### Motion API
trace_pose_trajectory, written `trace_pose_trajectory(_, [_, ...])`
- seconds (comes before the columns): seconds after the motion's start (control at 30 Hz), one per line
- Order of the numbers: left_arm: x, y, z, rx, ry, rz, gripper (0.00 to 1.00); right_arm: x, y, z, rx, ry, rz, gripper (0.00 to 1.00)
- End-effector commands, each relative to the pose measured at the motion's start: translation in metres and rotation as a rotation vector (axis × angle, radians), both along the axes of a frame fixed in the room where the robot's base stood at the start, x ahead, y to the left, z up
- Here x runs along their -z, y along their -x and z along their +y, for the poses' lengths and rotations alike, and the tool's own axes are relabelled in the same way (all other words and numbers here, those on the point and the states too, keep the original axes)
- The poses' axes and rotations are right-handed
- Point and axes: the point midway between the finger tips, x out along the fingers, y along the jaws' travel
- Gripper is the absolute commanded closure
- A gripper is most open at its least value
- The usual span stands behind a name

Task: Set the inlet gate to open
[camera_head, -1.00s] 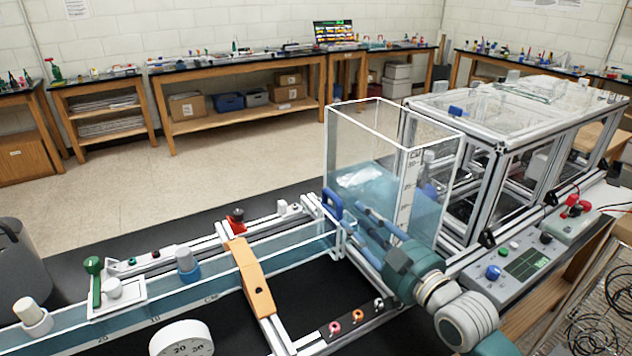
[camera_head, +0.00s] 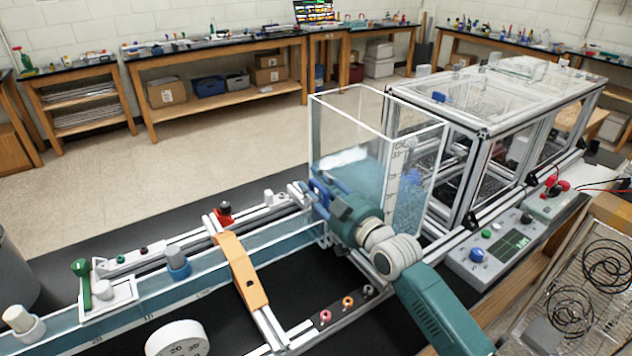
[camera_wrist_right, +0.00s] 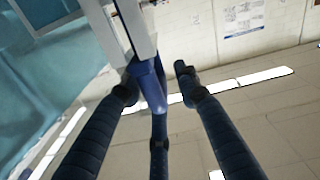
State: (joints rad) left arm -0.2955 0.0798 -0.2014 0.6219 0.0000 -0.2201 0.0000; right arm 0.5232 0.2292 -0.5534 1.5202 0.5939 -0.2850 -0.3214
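The inlet gate's blue handle (camera_head: 317,190) stands at the near left corner of the clear water tank (camera_head: 345,125), at the end of the flume channel (camera_head: 285,236). My right gripper (camera_head: 328,201) is at this handle and hides part of it in the head view. The fingers are apart, with a gap on the handle's right side. Contact on the left side is unclear. My left gripper is not in view.
An orange bridge piece (camera_head: 241,270) spans the channel left of my right arm. A control box (camera_head: 494,250) with a blue knob sits right of the arm. A framed clear enclosure (camera_head: 490,130) stands behind it. A wire rack (camera_head: 580,290) is at the far right.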

Motion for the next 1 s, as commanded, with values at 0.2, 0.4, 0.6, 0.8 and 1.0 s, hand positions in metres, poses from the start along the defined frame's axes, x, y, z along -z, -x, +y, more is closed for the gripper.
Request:
trace_pose_trajectory(0.2, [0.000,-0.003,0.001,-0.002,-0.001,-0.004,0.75,0.000,0.000,0.000,0.000,0.000,0.000,0.69])
trace_pose_trajectory(0.4, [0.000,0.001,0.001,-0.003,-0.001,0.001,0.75,0.000,0.000,0.000,0.000,-0.001,0.000,1.00])
trace_pose_trajectory(0.6, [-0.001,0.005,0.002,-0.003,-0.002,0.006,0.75,-0.003,0.000,0.001,-0.002,-0.002,-0.002,1.00])
trace_pose_trajectory(0.8, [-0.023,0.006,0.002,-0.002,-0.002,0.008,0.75,-0.035,0.000,0.001,-0.004,-0.006,-0.005,1.00])
trace_pose_trajectory(1.0, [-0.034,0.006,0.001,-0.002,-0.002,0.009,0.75,-0.054,0.000,0.002,-0.003,-0.006,-0.003,1.00])
